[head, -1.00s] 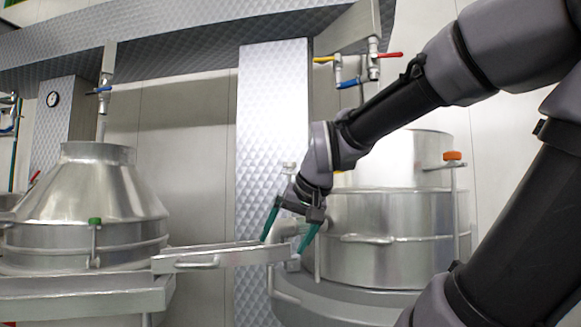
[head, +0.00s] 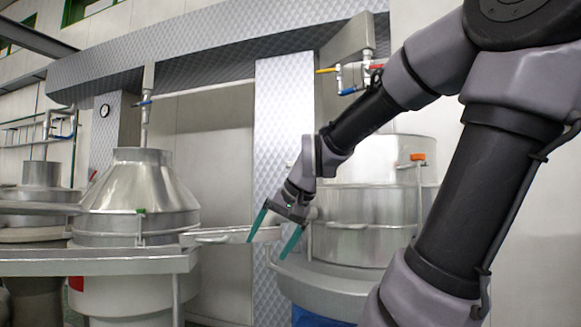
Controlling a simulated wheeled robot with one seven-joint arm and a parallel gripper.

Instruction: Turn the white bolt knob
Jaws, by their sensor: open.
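My gripper (head: 267,250) is open, with its two green fingers spread and pointing down and to the left. Nothing shows between them. It is in front of the left side of a steel vat (head: 350,220) and the patterned column. I cannot clearly make out the white bolt knob; my gripper and wrist cover much of the vat's left edge, where it may be hidden. An orange bolt knob (head: 417,157) stands on the vat's right side. A green bolt knob (head: 140,211) stands on the cone-topped vat (head: 145,190) at left.
A patterned steel column (head: 283,95) stands behind my gripper. A steel ledge (head: 100,262) runs along the left vat. Pipes with coloured valve levers (head: 350,90) hang above the right vat. A flat handled steel piece (head: 215,237) reaches between the vats.

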